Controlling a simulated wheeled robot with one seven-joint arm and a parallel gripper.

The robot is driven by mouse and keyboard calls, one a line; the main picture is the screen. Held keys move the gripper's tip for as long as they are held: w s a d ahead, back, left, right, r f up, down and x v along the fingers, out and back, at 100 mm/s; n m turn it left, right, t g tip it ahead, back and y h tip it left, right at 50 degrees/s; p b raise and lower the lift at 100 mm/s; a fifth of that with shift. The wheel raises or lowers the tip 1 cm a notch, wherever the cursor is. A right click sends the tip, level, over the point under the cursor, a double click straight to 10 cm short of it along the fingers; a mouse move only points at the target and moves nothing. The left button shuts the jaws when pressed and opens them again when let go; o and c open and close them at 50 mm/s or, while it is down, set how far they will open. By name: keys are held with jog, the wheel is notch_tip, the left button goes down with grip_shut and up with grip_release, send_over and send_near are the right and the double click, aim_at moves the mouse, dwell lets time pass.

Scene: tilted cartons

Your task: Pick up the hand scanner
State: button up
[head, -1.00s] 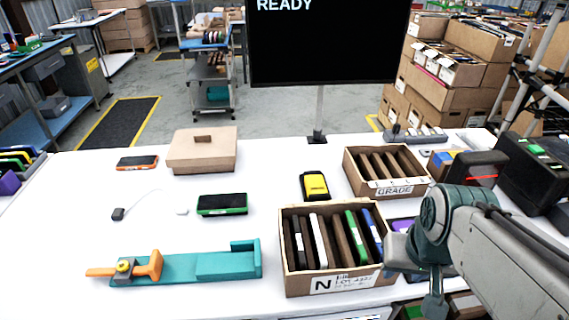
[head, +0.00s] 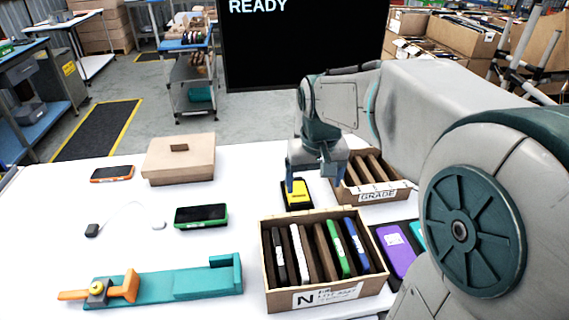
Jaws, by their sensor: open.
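The hand scanner (head: 297,196), which I take to be the small yellow and black device, lies on the white table behind the carton marked N. My gripper (head: 308,180) is open and points down at the scanner's far end. One finger overlaps the scanner's upper part in the picture, and the other is to its right. I cannot tell whether a finger touches it. Nothing shows between the fingers, and the gripper hides the scanner's far edge.
The carton marked N (head: 312,298), holding several phones, stands just in front. The GRADE carton (head: 378,196) is close on the right. A green phone (head: 201,216), a cardboard box (head: 180,170) and a teal fixture (head: 190,284) lie to the left. A purple phone (head: 396,250) is at right.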

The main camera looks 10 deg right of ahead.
jog(key=w+f, duration=0.1)
jog(key=w, duration=1)
jog(key=g+p, duration=0.2)
send_over(296, 188)
notch_tip(296, 188, down, 12)
jog(key=shift+r, duration=0.1)
jog(key=shift+f+p, duration=0.35)
jog(key=shift+f, duration=2.45)
jog(key=c, duration=1)
